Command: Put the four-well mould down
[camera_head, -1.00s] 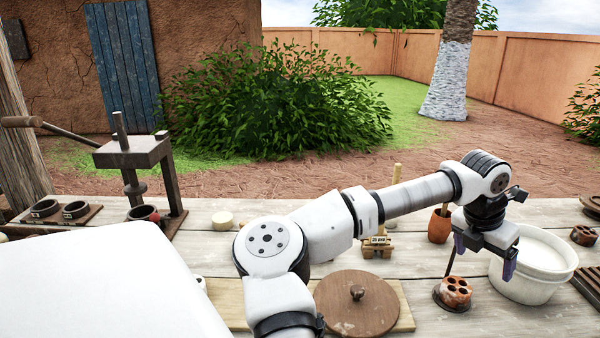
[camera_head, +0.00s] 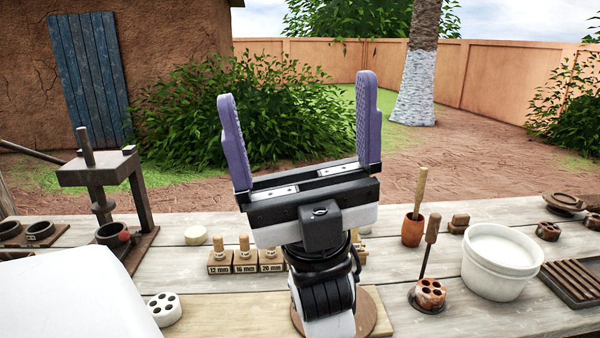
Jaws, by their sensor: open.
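The reddish-brown mould (camera_head: 431,291) with several round wells in its top sits upright on the bench right of centre, on a dark, stained round base. I take it to be the four-well mould. A tool with a wooden handle (camera_head: 432,229) stands upright right beside or in it; I cannot tell which. My gripper (camera_head: 297,86) is raised in the middle of the view, its two purple fingers pointing up and wide apart. Nothing is between them. It is well apart from the mould, to its left.
A white bucket (camera_head: 500,262) stands right of the mould, with a dark slatted tray (camera_head: 578,283) beyond it. A mortar with pestle (camera_head: 413,230) is behind. Labelled wooden blocks (camera_head: 245,262) and a white holed block (camera_head: 164,309) lie left. A press (camera_head: 105,180) stands far left.

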